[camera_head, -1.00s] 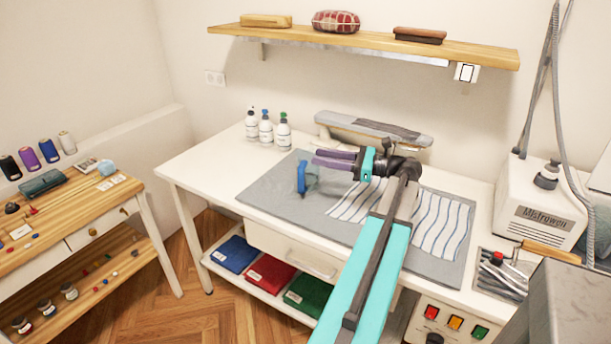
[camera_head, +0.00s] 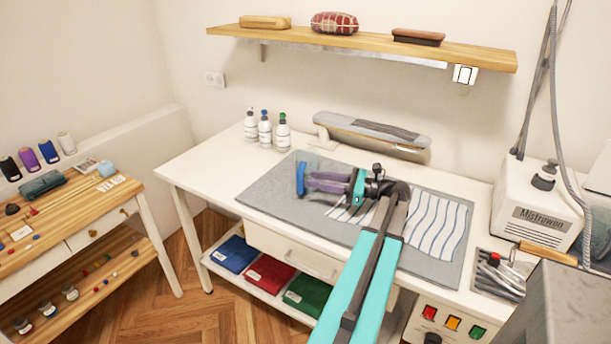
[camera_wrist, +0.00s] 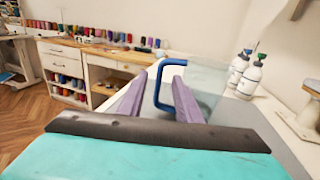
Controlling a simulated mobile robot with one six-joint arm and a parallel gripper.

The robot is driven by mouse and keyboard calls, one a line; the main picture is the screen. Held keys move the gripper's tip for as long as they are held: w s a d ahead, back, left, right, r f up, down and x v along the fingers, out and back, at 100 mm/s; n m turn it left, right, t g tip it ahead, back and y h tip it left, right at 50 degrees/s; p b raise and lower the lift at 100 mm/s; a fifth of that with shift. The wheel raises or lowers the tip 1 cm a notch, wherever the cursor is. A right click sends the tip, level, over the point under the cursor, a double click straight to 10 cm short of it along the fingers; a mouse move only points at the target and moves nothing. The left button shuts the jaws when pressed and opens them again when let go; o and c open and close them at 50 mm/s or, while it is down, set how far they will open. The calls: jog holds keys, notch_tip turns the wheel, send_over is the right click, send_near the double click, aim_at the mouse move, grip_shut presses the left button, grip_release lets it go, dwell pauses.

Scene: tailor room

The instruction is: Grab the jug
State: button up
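The jug is a clear see-through vessel (camera_wrist: 205,85) with a blue handle (camera_wrist: 160,88). It stands on the grey mat (camera_head: 262,196) on the white table, where its blue handle (camera_head: 300,179) shows at the left. My gripper (camera_head: 310,182) is low over the mat, its purple fingers pointing left at the jug. In the wrist view the fingers of my gripper (camera_wrist: 160,84) are apart, with the blue handle between them. I see gaps beside the handle, so the fingers are not closed on it. The jug's clear body is hard to make out in the head view.
Three white bottles (camera_head: 265,130) stand behind the mat. A grey sleeve board (camera_head: 370,132) stands at the back. Striped cloth (camera_head: 435,225) lies on the mat's right. A steam unit (camera_head: 540,210) is at the right. The table's left end is clear.

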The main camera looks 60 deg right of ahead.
aim_at(300, 193)
dwell(0.3)
jog(key=shift+p+x, duration=0.65)
jog(key=shift+x, duration=2.55)
jog(key=shift+c, duration=0.2)
jog(key=shift+d, duration=0.1)
grip_shut()
